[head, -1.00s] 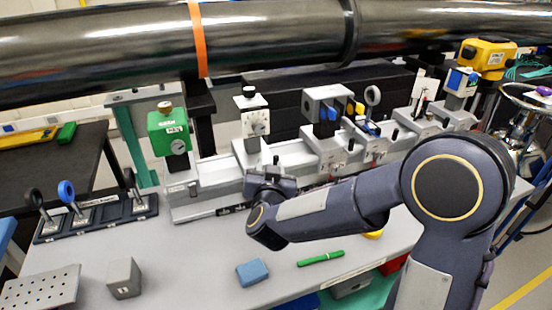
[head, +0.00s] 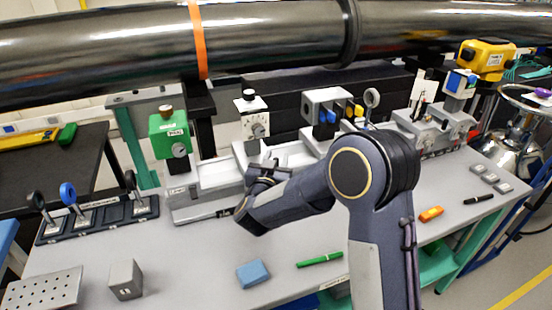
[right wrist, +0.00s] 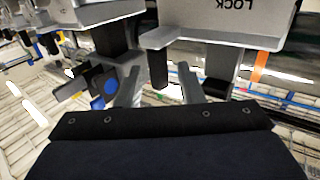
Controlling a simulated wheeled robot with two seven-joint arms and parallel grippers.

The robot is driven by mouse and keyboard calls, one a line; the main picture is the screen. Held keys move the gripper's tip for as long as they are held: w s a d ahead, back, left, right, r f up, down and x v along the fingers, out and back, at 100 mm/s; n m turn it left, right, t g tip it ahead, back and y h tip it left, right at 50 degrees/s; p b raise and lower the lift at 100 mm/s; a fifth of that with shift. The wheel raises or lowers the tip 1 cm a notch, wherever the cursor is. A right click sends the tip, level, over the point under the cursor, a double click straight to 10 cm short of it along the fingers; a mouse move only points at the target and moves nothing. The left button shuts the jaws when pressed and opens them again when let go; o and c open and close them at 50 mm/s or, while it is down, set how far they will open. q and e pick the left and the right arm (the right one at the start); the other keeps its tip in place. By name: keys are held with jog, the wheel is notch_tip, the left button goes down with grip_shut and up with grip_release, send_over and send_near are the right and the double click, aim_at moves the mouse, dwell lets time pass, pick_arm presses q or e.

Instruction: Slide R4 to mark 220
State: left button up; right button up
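A long grey rail (head: 212,185) runs along the back of the bench with several carriages on it. One carries a white unit with a dial (head: 252,120); others carry a green box (head: 170,135) and a grey box with blue and yellow tabs (head: 323,107). I cannot read which is R4. My right gripper (head: 265,173) is at the rail, just below the white dial unit. In the right wrist view its fingers (right wrist: 160,90) are apart, with a dark peg (right wrist: 158,68) between them and gaps beside it. A plate marked LOCK (right wrist: 225,18) is above, upside down. My left gripper is out of view.
A large dark pipe (head: 120,45) crosses above the rail. A blue block (head: 252,273), a grey block (head: 125,279), a green pen (head: 320,259) and an orange item (head: 431,214) lie on the bench front. A dark holder (head: 100,218) with rings stands left of the rail.

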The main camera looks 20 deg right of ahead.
grip_shut()
jog(key=d+b, duration=0.1)
jog(key=d, duration=0.7)
jog(key=shift+w+b, duration=0.15)
jog(key=shift+b, duration=0.2)
jog(key=shift+d, duration=0.1)
grip_release()
